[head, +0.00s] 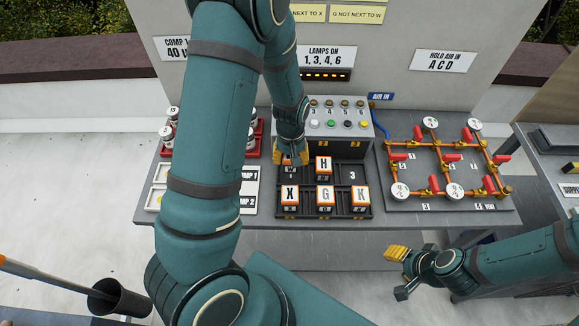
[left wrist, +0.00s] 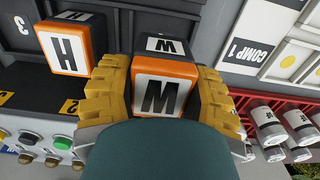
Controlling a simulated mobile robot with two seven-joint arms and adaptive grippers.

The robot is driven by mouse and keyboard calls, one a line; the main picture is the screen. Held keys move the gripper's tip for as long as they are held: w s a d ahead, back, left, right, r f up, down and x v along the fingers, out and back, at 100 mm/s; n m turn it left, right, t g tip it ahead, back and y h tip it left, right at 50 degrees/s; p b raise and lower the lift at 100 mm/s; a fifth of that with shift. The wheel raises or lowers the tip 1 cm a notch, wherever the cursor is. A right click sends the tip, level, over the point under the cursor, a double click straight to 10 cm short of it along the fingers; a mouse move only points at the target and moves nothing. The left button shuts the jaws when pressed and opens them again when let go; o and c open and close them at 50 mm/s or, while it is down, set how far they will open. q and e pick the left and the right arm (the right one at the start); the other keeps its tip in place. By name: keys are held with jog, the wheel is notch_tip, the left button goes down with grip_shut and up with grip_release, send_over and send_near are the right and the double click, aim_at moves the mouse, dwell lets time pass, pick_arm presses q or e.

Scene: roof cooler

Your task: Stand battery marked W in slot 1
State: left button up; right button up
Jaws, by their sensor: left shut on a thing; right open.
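The battery marked W (left wrist: 165,88), orange-edged with white letter faces, is held between the yellow fingers of my left gripper (left wrist: 160,100). In the head view my left gripper (head: 292,152) is over the rack's back left, by the label 1, and mostly hides this battery. The battery looks upright; whether its base rests in slot 1 (head: 290,176) is hidden. The battery marked H (head: 323,165) stands beside it in the middle back slot. My right gripper (head: 398,272) is open and empty, low at the right, in front of the bench.
Batteries X (head: 290,197), G (head: 325,197) and K (head: 360,197) stand in the rack's front row. The place by label 3 (head: 352,175) is empty. A button box (head: 340,125) stands behind, the orange pipe board (head: 445,165) at right, a red rack (head: 257,140) at left.

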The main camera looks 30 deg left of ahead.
aim_at(290, 166)
pick_arm(q)
notch_tip(290, 166, down, 4)
jog(key=shift+r, duration=0.2)
jog(key=shift+f, duration=0.3)
jog(key=shift+f+b, duration=0.1)
jog(key=shift+b, duration=0.25)
jog(key=o, duration=1.3)
jog(key=shift+c, duration=0.2)
